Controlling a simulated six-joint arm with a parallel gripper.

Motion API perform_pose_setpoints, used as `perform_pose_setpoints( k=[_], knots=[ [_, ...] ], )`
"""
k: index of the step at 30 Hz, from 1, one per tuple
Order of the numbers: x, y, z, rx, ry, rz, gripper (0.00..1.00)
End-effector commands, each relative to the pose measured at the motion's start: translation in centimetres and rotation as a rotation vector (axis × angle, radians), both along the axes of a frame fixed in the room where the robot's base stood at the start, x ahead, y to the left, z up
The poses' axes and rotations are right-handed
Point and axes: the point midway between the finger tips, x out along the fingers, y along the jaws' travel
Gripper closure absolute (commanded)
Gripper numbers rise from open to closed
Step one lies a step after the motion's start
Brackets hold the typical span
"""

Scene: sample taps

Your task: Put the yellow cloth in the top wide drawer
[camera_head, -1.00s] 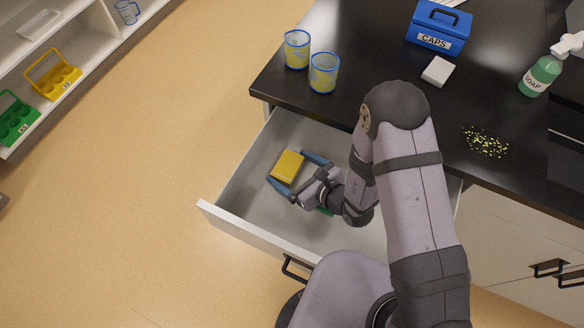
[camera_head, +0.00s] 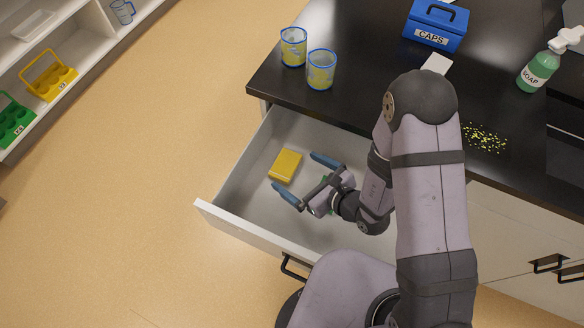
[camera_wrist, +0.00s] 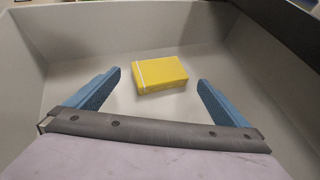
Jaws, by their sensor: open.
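The yellow cloth (camera_head: 285,166) is a folded, block-like yellow piece lying on the floor of the open wide drawer (camera_head: 239,228), towards its left end. In the wrist view the cloth (camera_wrist: 160,74) lies ahead of the fingertips, with bare drawer floor around it. My gripper (camera_head: 299,176) is inside the drawer, to the right of the cloth. Its two blue fingers are spread wide and empty, and the cloth is clear of them. A bit of something green shows beside my wrist in the head view, mostly hidden.
On the black counter (camera_head: 300,95) stand two yellow-and-blue cups (camera_head: 321,70), a blue CAPS box (camera_head: 435,25), a white block (camera_head: 437,64), a green soap bottle (camera_head: 539,71) and scattered yellow bits (camera_head: 485,139). The drawer walls surround my gripper. Open floor lies left.

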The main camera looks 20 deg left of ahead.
Motion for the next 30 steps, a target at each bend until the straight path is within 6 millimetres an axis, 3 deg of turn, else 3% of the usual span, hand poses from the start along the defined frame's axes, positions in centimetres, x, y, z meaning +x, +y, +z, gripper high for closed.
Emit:
perform_pose_setpoints(
  k=[6, 12, 30],
  knots=[
    [-1.4, -3.5, 2.6, -0.001, 0.005, -0.006, 0.00],
    [-2.1, -5.0, 3.3, -0.002, 0.004, -0.001, 0.00],
    [-2.6, -5.9, 3.6, 0.001, 0.000, 0.000, 0.00]
  ],
)
